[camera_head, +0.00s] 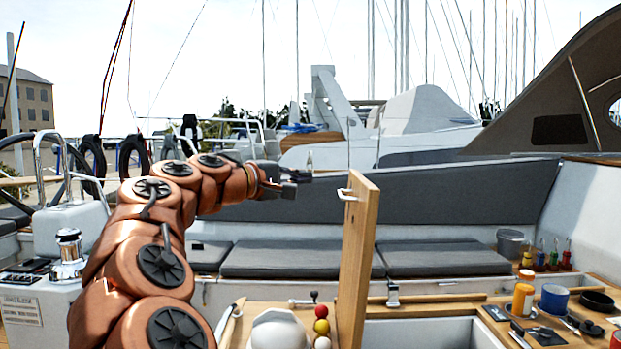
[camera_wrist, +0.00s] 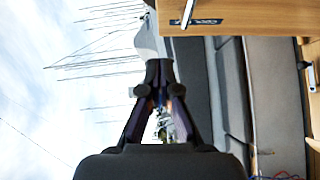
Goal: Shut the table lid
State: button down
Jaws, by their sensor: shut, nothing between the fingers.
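The wooden table lid (camera_head: 360,255) stands upright, open, in the middle of the head view, with a small white handle (camera_head: 346,195) near its top. To the right of its foot is an open white compartment (camera_head: 420,334) in the table. My gripper (camera_head: 308,175) is shut and empty, left of the lid's top edge and apart from it in the picture. In the wrist view, the lid (camera_wrist: 245,17) and its handle (camera_wrist: 187,12) show at the upper right, beyond the gripper's closed fingertips (camera_wrist: 159,66).
Right of the compartment are an orange jar (camera_head: 523,299), a blue mug (camera_head: 554,299) and a black bowl (camera_head: 597,302). A white rounded object (camera_head: 279,331) and colored balls (camera_head: 321,326) lie left of the lid. Grey seat cushions (camera_head: 440,258) run behind.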

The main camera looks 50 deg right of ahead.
jog(key=p, duration=0.2)
send_near(354, 177)
jog(key=w+d, duration=0.3)
jog(key=shift+s+d+p, duration=0.35)
jog(key=shift+s+d, duration=1.25)
jog(key=shift+s, duration=0.1)
jog(key=shift+s+d, duration=0.1)
